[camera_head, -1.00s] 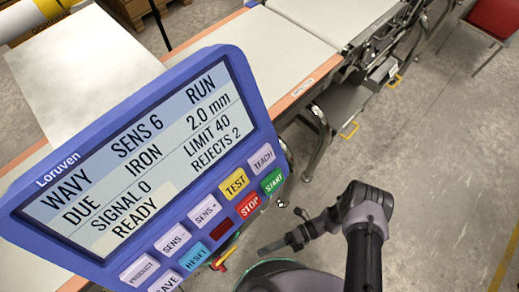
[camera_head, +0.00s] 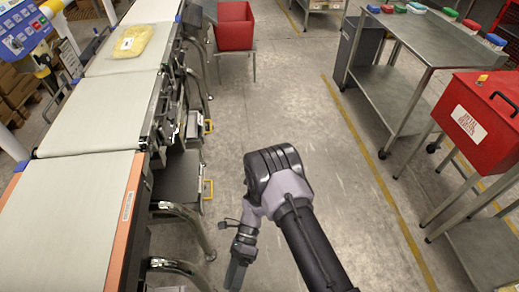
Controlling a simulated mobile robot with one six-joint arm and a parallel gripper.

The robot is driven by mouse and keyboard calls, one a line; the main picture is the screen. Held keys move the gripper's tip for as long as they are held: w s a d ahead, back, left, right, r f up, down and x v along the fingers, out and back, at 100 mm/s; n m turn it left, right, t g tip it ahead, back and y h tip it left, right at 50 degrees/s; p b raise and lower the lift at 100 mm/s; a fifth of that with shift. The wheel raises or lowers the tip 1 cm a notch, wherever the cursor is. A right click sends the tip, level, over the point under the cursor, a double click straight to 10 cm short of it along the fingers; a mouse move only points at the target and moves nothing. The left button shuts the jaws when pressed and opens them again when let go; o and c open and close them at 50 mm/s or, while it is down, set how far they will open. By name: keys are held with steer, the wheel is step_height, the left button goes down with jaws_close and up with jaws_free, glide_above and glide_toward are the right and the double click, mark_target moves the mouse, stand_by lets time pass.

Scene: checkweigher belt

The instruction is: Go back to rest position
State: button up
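My arm reaches up from the bottom of the head view and bends at a dark elbow. My gripper (camera_head: 236,277) hangs down at the bottom centre, over the floor to the right of the belt. It is seen from above and is small, so its finger gap cannot be made out. It is apart from the conveyor belt (camera_head: 85,192), which runs along the left side. A yellow bag with a white label (camera_head: 135,40) lies on the far part of the belt.
A red bin (camera_head: 234,28) stands on legs beyond the belt's right side. A steel table (camera_head: 430,42) with coloured tubs and a red lidded box (camera_head: 482,125) stand at right. A blue control panel (camera_head: 22,28) is at upper left. Floor between is clear.

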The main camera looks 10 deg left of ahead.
steer(key=w+d+r+n+t, duration=0.2)
steer(key=w+d+r+t, duration=0.15)
steer(key=r, duration=0.55)
steer(key=w+d+r+n+t, duration=0.25)
steer(key=w+r, duration=0.25)
steer(key=r, duration=0.4)
steer(key=w+d+r+n+t, duration=0.2)
steer(key=w+d+r+t, duration=0.15)
steer(key=r, duration=0.65)
steer(key=s+d+r+n+t, duration=0.2)
steer(key=s+d+r+t, duration=0.2)
steer(key=d+r, duration=0.1)
steer(key=s+d+r+n+t, duration=0.2)
steer(key=d+r+t, duration=0.3)
steer(key=r, duration=0.3)
steer(key=shift+s+d+r+h, duration=0.15)
steer(key=shift+s+d+h, duration=0.25)
steer(key=shift+s+d, duration=0.45)
